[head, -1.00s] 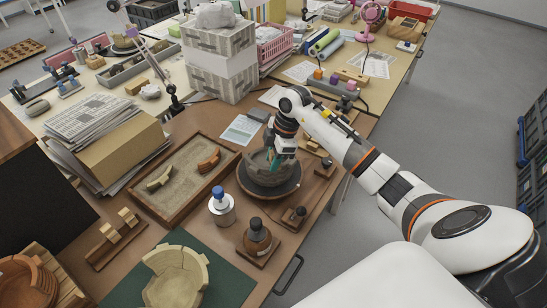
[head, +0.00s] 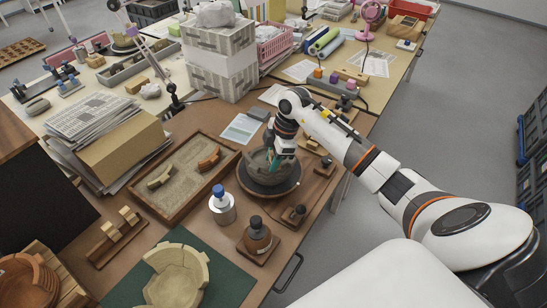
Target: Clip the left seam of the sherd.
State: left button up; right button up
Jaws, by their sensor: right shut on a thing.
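A grey-brown bowl (head: 258,166) stands on a dark round turntable (head: 262,193) in the middle of the head view. My right gripper (head: 272,161) reaches down at the bowl's wall, and its fingertips are partly hidden there. It is shut on a small teal thing that appears to be a clip; its outline is too small to read clearly. The sherd and its left seam cannot be told apart from the bowl's wall at this size. I cannot tell whether the clip touches the wall. My left gripper is not in view.
A sand tray (head: 150,205) with two curved sherds lies left of the turntable. A blue-capped jar (head: 221,208), a brown bottle (head: 257,238) and small wooden stands (head: 293,217) are close in front.

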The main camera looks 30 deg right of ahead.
jog(key=shift+s+f, duration=0.2)
jog(key=shift+f, duration=0.35)
jog(key=shift+c, duration=0.8)
jog(key=shift+f, duration=0.15)
jog(key=shift+f+b, duration=0.45)
jog(key=shift+w+d+f, duration=0.1)
jog(key=shift+d+f, duration=0.05)
jog(key=shift+f, duration=0.1)
jog(key=shift+r, duration=0.2)
jog(key=shift+f, duration=0.3)
dwell(0.5)
